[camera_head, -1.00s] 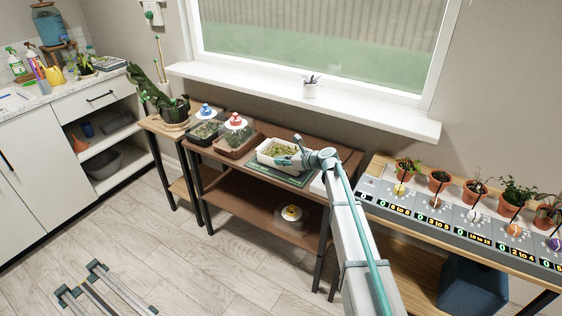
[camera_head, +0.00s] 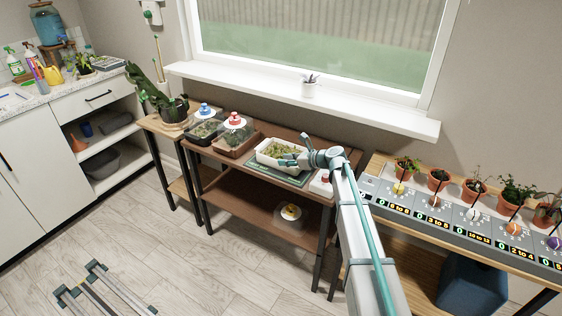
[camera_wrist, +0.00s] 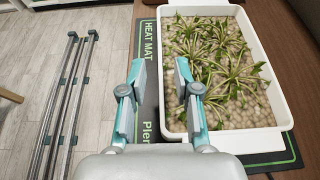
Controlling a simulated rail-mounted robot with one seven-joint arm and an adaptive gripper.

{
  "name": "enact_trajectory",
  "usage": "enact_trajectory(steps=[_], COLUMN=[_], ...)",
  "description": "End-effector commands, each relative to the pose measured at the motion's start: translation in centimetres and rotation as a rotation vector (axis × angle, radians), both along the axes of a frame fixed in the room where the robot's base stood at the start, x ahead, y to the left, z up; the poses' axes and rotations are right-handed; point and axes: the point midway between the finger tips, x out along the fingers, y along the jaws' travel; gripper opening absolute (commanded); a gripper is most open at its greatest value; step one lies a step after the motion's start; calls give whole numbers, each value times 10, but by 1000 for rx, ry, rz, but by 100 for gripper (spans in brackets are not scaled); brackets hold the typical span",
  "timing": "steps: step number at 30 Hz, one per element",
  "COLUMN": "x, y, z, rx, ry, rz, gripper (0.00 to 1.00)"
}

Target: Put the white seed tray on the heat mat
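The white seed tray (camera_head: 278,168), holding green seedlings, sits on the dark green heat mat (camera_head: 300,181) on the brown bench. In the wrist view the tray (camera_wrist: 262,144) shows with its seedlings, and the mat (camera_wrist: 148,42) shows along its left and near sides with "HEAT MAT" lettering. My gripper (camera_head: 288,154) is at the tray's right end in the head view. In the wrist view my gripper (camera_wrist: 159,65) is open, its fingers apart, with the tray's long left edge near the right finger. I cannot tell whether that finger touches the tray.

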Motion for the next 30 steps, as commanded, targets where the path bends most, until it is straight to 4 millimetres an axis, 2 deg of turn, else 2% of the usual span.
enact_trajectory(steps=[6, 12, 18, 30], x=[-20, -32, -37, -38], y=[-37, -62, -72, -74], z=[17, 29, 34, 33], rx=[0, 1, 0, -8], ry=[-1, -1, -1, -2], rz=[-3, -2, 0, 4], gripper=[31, 31, 31, 31])
